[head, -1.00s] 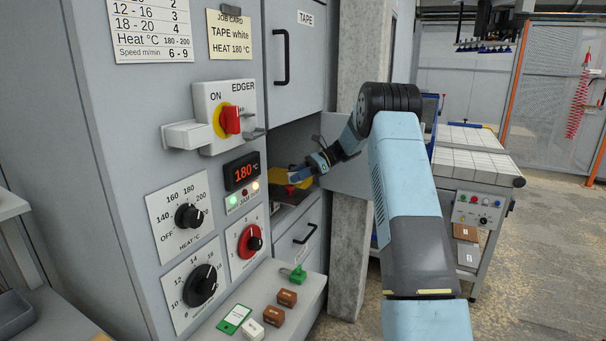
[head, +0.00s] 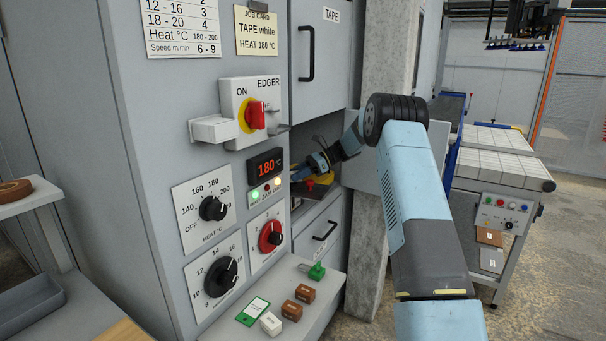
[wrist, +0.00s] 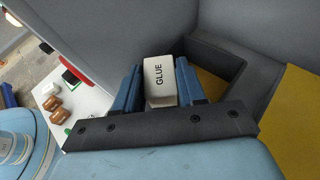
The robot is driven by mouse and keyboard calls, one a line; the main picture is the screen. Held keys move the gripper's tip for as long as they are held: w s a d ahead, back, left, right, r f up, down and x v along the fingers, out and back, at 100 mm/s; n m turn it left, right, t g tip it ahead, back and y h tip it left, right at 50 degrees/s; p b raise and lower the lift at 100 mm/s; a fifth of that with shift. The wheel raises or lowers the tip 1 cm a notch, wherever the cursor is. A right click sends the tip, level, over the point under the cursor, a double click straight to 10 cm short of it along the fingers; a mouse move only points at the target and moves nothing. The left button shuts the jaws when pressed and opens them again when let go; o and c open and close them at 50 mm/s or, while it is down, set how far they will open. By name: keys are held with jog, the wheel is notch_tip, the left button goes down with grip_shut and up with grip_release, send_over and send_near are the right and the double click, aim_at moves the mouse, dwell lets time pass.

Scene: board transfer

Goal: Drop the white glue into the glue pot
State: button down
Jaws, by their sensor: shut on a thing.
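A white block marked GLUE (wrist: 160,82) sits between the two blue fingers of my gripper (wrist: 160,92), which is shut on it. In the head view my gripper (head: 300,173) is small, inside the opening of the grey edger cabinet, and the block cannot be made out there. In the wrist view a grey-walled recess (wrist: 215,55) with a mustard-yellow floor lies just right of and beyond the fingers. I cannot tell whether this recess is the glue pot. The held block appears apart from its walls.
The edger's front shelf (head: 240,337) carries another white block (head: 270,323), brown blocks (head: 305,293), a green-edged card (head: 252,312) and a green item (head: 316,271). A concrete pillar (head: 367,240) stands right of the opening. The edger panel (head: 200,100) is close on the left.

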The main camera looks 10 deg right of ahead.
jog(key=w+a+f, duration=0.1)
jog(key=w+a, duration=0.3)
jog(key=shift+w+a+f, duration=0.15)
jog(key=shift+a, duration=0.15)
dwell(0.4)
jog(key=c, duration=0.6)
grip_release()
